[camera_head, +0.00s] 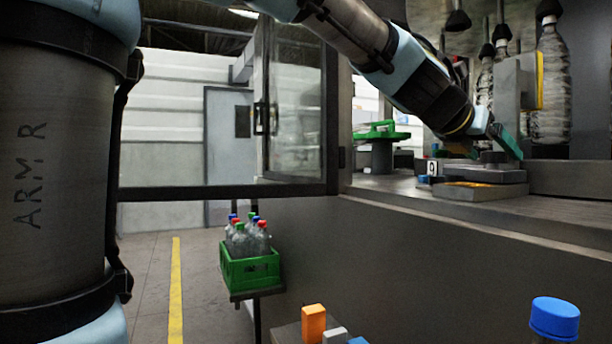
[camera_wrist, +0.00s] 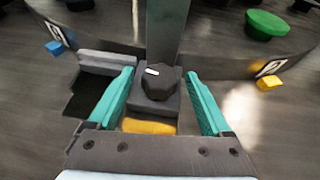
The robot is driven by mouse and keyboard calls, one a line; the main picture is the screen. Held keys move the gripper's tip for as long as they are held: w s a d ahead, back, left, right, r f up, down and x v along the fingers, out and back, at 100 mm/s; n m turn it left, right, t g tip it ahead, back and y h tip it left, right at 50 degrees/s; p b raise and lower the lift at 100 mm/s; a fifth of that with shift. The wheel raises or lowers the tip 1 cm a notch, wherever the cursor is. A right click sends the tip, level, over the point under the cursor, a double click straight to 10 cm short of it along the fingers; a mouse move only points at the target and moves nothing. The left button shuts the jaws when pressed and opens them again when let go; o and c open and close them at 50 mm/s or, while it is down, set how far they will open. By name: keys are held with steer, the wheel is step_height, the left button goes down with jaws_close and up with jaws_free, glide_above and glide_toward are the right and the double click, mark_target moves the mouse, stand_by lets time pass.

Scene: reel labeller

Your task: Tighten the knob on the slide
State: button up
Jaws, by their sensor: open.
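The knob (camera_wrist: 162,84) is dark, faceted and round-topped, with a small white mark on its top. It sits on a grey slide block (camera_wrist: 158,109) in the wrist view, at the foot of a grey upright post. In the head view the knob (camera_head: 493,157) shows small on the slide (camera_head: 484,173). My gripper (camera_wrist: 160,74) has two teal fingers, spread apart, one to each side of the knob, with gaps between. In the head view my gripper (camera_head: 508,141) reaches down over the slide from the upper left. Its far finger is hidden there.
A yellow piece (camera_wrist: 149,126) lies just in front of the knob. The grey post (camera_wrist: 166,35) rises behind it. Clear bottles (camera_head: 552,85) stand at the right back. A green round part (camera_head: 381,131) stands left of the slide. A green crate (camera_head: 250,268) of bottles is outside below.

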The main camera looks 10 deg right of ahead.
steer(key=shift+s+r+n+t+y+p, duration=0.3)
steer(key=shift+n+t+p, duration=0.4)
steer(key=shift+p, duration=1.7)
